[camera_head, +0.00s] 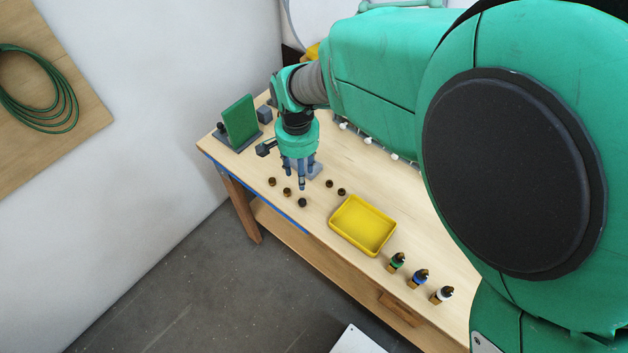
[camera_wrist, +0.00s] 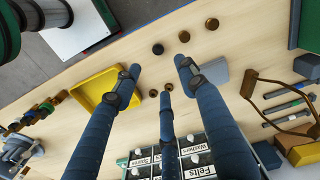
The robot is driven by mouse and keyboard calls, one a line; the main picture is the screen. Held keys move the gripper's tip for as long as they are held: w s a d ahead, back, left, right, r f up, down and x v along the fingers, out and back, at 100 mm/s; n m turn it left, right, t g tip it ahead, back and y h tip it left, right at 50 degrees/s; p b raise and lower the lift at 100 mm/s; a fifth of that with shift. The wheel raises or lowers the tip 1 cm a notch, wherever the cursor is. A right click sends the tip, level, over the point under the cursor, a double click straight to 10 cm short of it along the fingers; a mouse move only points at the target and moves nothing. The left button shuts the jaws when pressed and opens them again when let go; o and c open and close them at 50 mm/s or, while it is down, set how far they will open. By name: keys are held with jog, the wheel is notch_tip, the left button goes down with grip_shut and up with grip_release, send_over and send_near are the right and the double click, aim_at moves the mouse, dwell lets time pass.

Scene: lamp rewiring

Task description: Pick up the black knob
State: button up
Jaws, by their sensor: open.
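The black knob (camera_head: 302,203) stands on the wooden table near its front edge, at the near end of a row with two brown knobs (camera_head: 287,192). In the wrist view the black knob (camera_wrist: 158,49) shows just beyond my fingertips, roughly between two of them. My gripper (camera_head: 301,182) points down above the table, its blue fingers apart and empty. In the wrist view my gripper (camera_wrist: 158,72) has three spread fingers, none touching the black knob.
Two small dark knobs (camera_head: 335,188) stand to the right of my gripper. A yellow tray (camera_head: 362,226) lies further right, then several small bottles (camera_head: 420,277). A green panel on a stand (camera_head: 240,120) is at the left end. Labelled boxes (camera_wrist: 195,155) show in the wrist view.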

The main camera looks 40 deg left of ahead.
send_over(302, 201)
notch_tip(302, 201, down, 9)
jog(key=shift+w+a+r+b, duration=0.1)
jog(key=shift+r+b, duration=0.1)
jog(key=shift+b, duration=0.1)
dwell(0.4)
jog(key=shift+d+f, duration=0.2)
jog(key=shift+f, duration=2.4)
jog(key=c, duration=0.9)
